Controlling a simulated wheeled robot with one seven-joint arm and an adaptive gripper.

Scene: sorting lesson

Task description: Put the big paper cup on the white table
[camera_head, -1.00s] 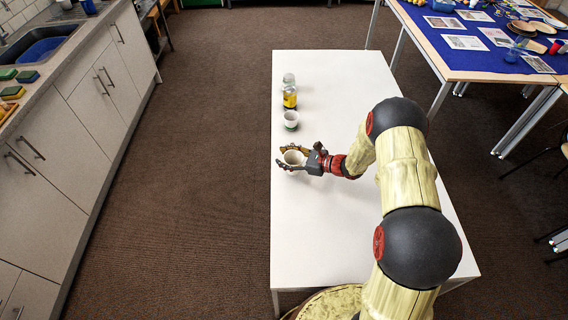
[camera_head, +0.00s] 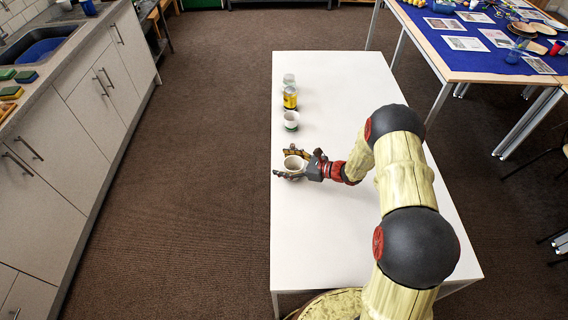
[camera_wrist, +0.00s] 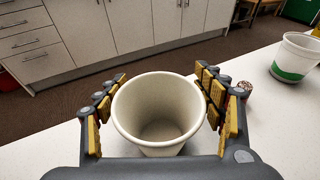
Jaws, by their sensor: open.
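The big paper cup (camera_head: 294,164) is plain white and stands upright, apparently on the white table (camera_head: 340,225), near its left edge. In the wrist view the cup (camera_wrist: 158,120) is seen from above and is empty inside. My gripper (camera_head: 281,163) is open, with one finger on each side of the cup. In the wrist view the fingers (camera_wrist: 160,82) flank the rim; whether they touch the cup's wall is hard to tell. The cup's base is hidden.
A white cup with a green band (camera_head: 291,120), a yellow-and-dark jar (camera_head: 290,98) and a clear glass (camera_head: 289,79) stand in a row behind. The table's right side is bare.

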